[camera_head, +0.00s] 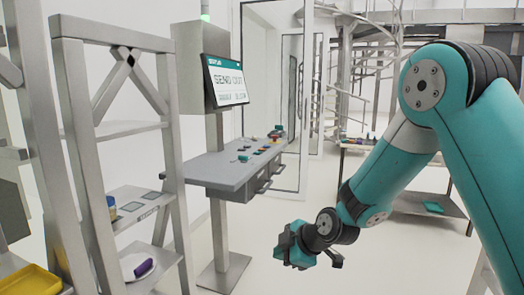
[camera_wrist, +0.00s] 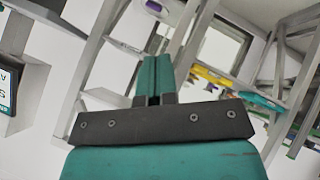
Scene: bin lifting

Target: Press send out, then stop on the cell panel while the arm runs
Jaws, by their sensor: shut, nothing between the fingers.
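The cell panel (camera_head: 222,172) is a grey sloped console on a post, with several small coloured buttons and knobs, red, yellow and teal, on its top. Their labels are too small to read. A screen (camera_head: 226,82) above it reads "SEND OUT", with smaller text below. Part of a screen also shows at the left edge of the wrist view (camera_wrist: 5,92). My gripper (camera_head: 290,247) is in front of the console, to its lower right in the picture, apart from it. In the wrist view its teal fingers (camera_wrist: 153,78) are together with nothing between them.
A grey shelf rack (camera_head: 125,130) stands left of the console, holding a purple item (camera_head: 144,268) on a plate. A yellow tray (camera_head: 28,284) is at bottom left. A green lamp (camera_head: 205,10) tops the screen post. A table (camera_head: 420,200) stands behind my arm. Floor below my gripper looks clear.

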